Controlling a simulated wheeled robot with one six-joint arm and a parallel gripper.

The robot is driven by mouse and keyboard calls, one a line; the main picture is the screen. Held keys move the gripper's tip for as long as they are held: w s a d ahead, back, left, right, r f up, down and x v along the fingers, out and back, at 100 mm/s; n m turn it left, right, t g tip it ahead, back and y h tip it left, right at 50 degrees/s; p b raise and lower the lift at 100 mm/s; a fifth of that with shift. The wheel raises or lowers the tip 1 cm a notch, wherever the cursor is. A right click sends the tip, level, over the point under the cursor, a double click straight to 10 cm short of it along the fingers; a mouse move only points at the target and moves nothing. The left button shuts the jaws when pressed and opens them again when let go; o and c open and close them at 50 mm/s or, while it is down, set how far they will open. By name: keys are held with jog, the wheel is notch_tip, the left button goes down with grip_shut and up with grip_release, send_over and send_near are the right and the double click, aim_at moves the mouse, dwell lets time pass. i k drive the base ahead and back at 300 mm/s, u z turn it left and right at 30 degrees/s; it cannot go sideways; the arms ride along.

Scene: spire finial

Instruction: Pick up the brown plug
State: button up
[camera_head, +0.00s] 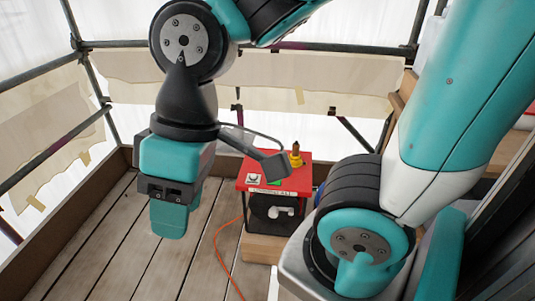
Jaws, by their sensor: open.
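A small brown plug (295,147) stands upright in a yellow fitting (296,158) at the back right of a red-topped box (245,184). Its lower end is hidden inside or behind the fitting. My gripper (181,214) points down over the plank floor, to the left of the box and apart from the plug. Its teal fingers overlap in this view, so the gap is hard to see, and nothing shows in it. A dark block on a bracket beside my gripper covers part of the box top.
An orange cable (217,248) runs from the box across the plank floor (105,240). The box stands on a wooden block (262,249). Metal scaffold rails (330,47) and pale sheeting close off the back and left. My own arm fills the right side.

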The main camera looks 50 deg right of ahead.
aim_at(295, 156)
jog(key=z, duration=0.15)
jog(key=i, duration=0.7)
jog(key=z, duration=0.85)
jog(key=i, duration=0.45)
jog(key=z, duration=0.45)
